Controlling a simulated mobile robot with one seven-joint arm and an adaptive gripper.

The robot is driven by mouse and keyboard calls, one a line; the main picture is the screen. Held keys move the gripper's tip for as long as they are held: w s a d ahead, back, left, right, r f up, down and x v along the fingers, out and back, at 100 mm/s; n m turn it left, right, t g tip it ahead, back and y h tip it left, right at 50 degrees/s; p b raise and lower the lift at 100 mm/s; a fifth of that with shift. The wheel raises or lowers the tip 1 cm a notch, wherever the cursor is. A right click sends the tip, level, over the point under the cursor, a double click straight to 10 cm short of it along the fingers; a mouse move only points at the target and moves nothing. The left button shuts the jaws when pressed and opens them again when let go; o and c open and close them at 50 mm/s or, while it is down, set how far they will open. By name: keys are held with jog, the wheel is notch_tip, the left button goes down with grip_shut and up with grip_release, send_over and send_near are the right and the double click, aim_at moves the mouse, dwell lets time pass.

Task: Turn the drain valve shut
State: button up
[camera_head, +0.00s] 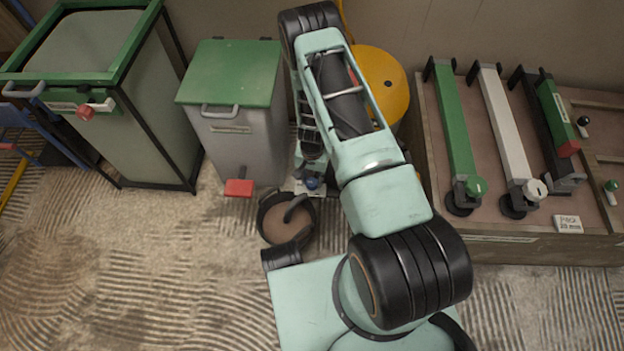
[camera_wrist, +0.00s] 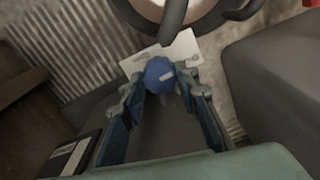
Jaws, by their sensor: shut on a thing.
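The drain valve has a round blue knob with a pale mark. In the wrist view the blue knob (camera_wrist: 159,75) sits between the fingertips of my gripper (camera_wrist: 164,88), which is shut on it. A pale plate (camera_wrist: 183,46) shows behind the knob. In the head view the blue knob (camera_head: 312,183) shows small below my forearm, at the foot of the wall equipment. My gripper is mostly hidden there by my own arm. Whether the valve is open or shut cannot be told.
A grey bin with a green lid (camera_head: 232,75) and red pedal (camera_head: 239,188) stands left. A dark round container (camera_head: 264,222) is just below the knob. A yellow drum (camera_head: 391,82) stands behind my arm. A bench (camera_head: 500,245) with long tools is right.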

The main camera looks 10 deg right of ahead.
aim_at(312, 182)
jog(key=shift+m, duration=0.5)
jog(key=o, duration=1.2)
jog(key=shift+c, duration=0.2)
jog(key=shift+r, duration=0.15)
notch_tip(312, 182, up, 12)
